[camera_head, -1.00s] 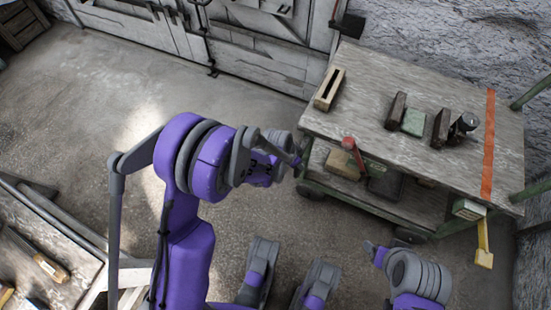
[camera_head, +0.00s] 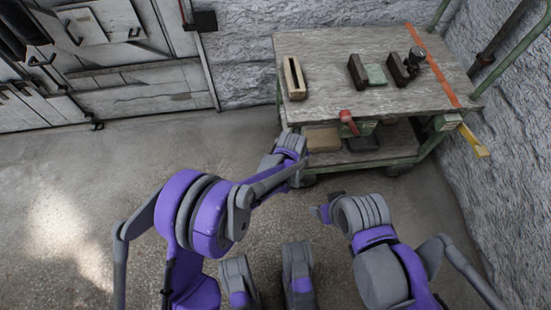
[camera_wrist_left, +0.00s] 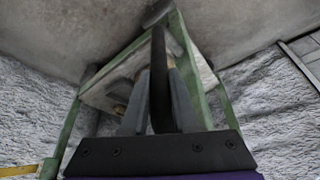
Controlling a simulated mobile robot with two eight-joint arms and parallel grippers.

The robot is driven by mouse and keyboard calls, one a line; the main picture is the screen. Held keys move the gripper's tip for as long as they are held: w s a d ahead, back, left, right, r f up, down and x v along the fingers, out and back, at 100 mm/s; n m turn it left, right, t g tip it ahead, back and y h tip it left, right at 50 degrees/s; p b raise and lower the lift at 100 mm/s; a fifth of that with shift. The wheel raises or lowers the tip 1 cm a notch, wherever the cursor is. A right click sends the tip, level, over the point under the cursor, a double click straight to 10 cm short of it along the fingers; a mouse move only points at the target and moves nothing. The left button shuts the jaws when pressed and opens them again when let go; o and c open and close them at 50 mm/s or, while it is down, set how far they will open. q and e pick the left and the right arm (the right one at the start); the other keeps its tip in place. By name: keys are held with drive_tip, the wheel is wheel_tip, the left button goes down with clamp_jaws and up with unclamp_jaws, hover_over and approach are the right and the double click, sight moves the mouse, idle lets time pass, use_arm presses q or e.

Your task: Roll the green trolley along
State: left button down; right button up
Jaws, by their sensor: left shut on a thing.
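The green trolley (camera_head: 412,162) stands at the upper right in the head view, with a worn grey top (camera_head: 330,60), a lower shelf and a green frame. It fills the middle of the left wrist view, where its green frame (camera_wrist_left: 218,95) shows. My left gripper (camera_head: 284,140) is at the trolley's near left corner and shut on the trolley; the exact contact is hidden. Its fingers (camera_wrist_left: 158,95) show in the wrist view. My right gripper (camera_head: 323,209) is in front of the trolley, apart from it; its jaw opening is unclear.
The top carries a slotted wooden block (camera_head: 293,80), dark blocks (camera_head: 357,71) and a green block (camera_head: 376,75). A red-handled tool (camera_head: 348,120) is at the front edge. A rough stone wall (camera_head: 490,190) is close at right. Floor (camera_head: 90,170) at left is clear.

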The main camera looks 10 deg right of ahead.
use_arm(q)
drive_tip(key=d, duration=0.9)
drive_tip(key=shift+s+d, duration=0.2)
drive_tip(key=shift+s, duration=0.2)
drive_tip(key=shift+d, duration=0.1)
drive_tip(key=c, duration=0.7)
unclamp_jaws()
drive_tip(key=shift+d, duration=0.1)
drive_tip(key=p+v, duration=0.3)
drive_tip(key=v, duration=0.8)
drive_tip(key=shift+f, duration=0.1)
